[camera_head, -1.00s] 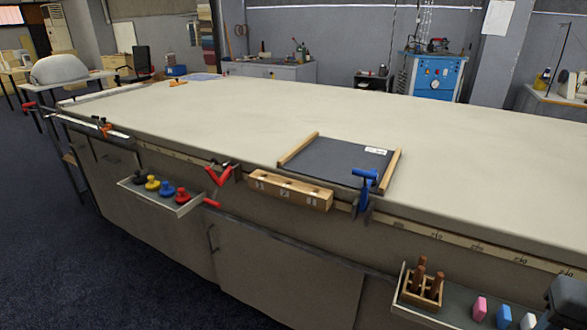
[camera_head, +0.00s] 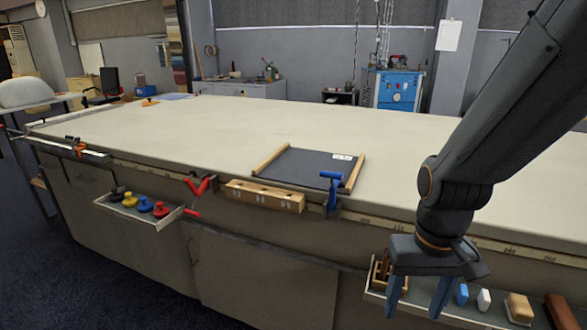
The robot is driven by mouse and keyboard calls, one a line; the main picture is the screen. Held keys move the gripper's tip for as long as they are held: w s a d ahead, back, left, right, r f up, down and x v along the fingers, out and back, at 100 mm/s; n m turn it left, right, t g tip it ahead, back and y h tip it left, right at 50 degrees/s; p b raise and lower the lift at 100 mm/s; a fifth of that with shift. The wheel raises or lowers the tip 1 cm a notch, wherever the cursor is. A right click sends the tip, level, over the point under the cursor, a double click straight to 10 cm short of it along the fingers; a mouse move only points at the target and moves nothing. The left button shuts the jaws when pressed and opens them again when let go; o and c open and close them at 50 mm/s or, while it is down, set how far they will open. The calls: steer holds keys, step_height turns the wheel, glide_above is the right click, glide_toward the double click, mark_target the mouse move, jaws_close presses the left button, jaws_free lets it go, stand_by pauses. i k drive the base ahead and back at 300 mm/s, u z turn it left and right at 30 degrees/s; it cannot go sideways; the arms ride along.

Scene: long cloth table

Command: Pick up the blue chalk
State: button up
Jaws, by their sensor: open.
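The blue chalk (camera_head: 462,294) stands on the shelf tray (camera_head: 400,304) on the table's front side at lower right. A white chalk (camera_head: 484,299) stands just right of it. My gripper (camera_head: 419,298) hangs with its fingers down in front of the tray's left part in the picture. It is open, with two bluish fingers apart, and the blue chalk shows just right of the right finger. I cannot tell the depth between them. The pink chalk is not visible now; my gripper covers that part of the tray.
A wooden holder (camera_head: 377,268) is partly hidden behind my gripper. A tan block (camera_head: 519,308) and a brown block (camera_head: 560,311) are right of the chalks. A blue clamp (camera_head: 332,190) sticks up at the table edge. The cloth table top (camera_head: 240,125) is mostly clear.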

mark_target(461, 295)
steer(key=z, duration=0.05)
steer(key=k, duration=0.5)
steer(key=z, duration=1.8)
steer(key=i, duration=0.9)
steer(key=u, duration=1.85)
